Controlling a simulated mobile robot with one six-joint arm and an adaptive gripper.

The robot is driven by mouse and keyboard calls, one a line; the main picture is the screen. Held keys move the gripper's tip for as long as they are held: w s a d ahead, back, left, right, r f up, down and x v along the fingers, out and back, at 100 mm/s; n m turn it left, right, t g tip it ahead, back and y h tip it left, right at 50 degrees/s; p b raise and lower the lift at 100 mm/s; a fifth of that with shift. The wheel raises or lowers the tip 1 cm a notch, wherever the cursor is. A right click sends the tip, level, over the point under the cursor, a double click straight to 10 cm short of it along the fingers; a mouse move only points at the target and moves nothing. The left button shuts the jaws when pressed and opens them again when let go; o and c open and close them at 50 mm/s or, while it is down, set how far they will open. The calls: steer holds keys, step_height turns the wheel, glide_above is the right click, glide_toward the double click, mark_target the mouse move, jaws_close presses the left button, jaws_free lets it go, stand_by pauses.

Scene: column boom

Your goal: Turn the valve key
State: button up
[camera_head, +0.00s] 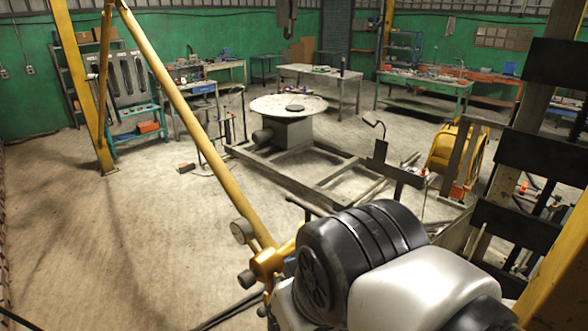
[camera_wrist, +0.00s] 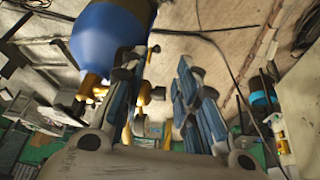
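In the wrist view my gripper (camera_wrist: 160,64) has its two blue-and-grey fingers apart, with nothing seen between the tips. A rounded blue body (camera_wrist: 108,36), like a tank, is at the upper left, close to the left finger. A brass-yellow fitting (camera_wrist: 94,86) sits at its lower end, left of the fingers, and more yellow parts show behind them. I cannot pick out the valve key for sure. In the head view a yellow fitting (camera_head: 267,263) with a round grey gauge-like part (camera_head: 242,231) is at the lower middle. My gripper cannot be made out there.
A yellow slanted pole (camera_head: 190,110) crosses the head view. A round table (camera_head: 288,105) and a low metal frame (camera_head: 330,195) stand on the floor beyond. A yellow reel (camera_head: 458,155) and dark uprights are at right. Open floor (camera_head: 120,240) lies at left.

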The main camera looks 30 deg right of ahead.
step_height(320, 180, up, 9)
steer(key=w+d+p, duration=0.1)
steer(key=w+p, duration=0.2)
steer(key=p, duration=0.1)
step_height(320, 180, up, 7)
steer(key=n+g+h, duration=0.2)
steer(key=n+g, duration=0.2)
glide_above(310, 208)
steer(key=s+a, duration=0.1)
steer(key=a, duration=0.2)
steer(key=x, duration=0.5)
steer(key=b+x, duration=0.1)
steer(key=x, duration=1.1)
steer(key=shift+s, duration=0.4)
jaws_close()
